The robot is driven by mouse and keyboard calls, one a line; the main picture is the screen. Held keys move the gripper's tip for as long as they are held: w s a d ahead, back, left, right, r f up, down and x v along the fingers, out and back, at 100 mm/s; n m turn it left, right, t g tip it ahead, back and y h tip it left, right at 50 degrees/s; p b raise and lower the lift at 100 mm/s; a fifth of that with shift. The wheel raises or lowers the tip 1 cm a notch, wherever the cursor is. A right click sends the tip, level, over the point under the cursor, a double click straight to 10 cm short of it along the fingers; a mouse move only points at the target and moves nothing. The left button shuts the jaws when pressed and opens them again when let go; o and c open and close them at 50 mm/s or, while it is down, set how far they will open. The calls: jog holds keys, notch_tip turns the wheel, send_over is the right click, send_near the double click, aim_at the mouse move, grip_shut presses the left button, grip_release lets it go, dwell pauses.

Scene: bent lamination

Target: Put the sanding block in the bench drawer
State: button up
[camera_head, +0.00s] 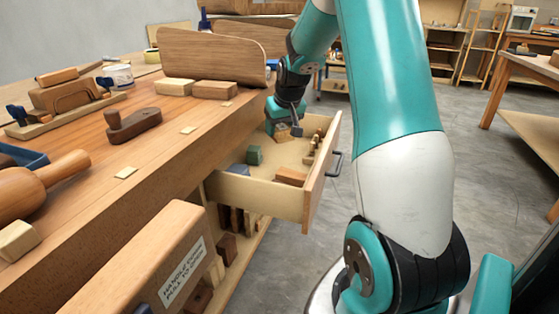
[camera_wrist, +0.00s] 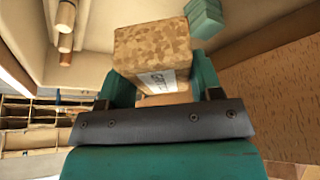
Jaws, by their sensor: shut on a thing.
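The sanding block (camera_wrist: 152,50) is a speckled, cork-coloured block with a pale printed label, seen in the wrist view. My gripper (camera_wrist: 160,84) is shut on it, with a teal finger on each side. In the head view my gripper (camera_head: 286,126) reaches down at the far end of the open bench drawer (camera_head: 268,196). The held block (camera_head: 283,136) shows only as a small tan patch there. The drawer is pulled out and has a pale wooden interior and a dark handle (camera_head: 334,163). Whether the block touches the drawer floor is hard to tell.
The drawer holds a green block (camera_head: 254,154), an orange-brown wooden block (camera_head: 291,176) and small wooden pegs (camera_head: 313,150) along the front. The green block (camera_wrist: 204,18) and pegs (camera_wrist: 66,26) flank the held block in the wrist view. The workbench top (camera_head: 150,150) carries several tools.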

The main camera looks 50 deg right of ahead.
aim_at(287, 134)
notch_tip(287, 134, down, 9)
jog(key=shift+f+b, duration=0.2)
jog(key=shift+b, duration=0.65)
jog(key=shift+f, duration=0.15)
jog(key=o, duration=0.9)
jog(key=shift+s+r, duration=0.1)
jog(key=shift+r, duration=0.35)
jog(key=p+v, duration=0.2)
jog(key=v, duration=0.9)
jog(key=shift+s+r+p, duration=0.2)
jog(key=shift+p, duration=0.1)
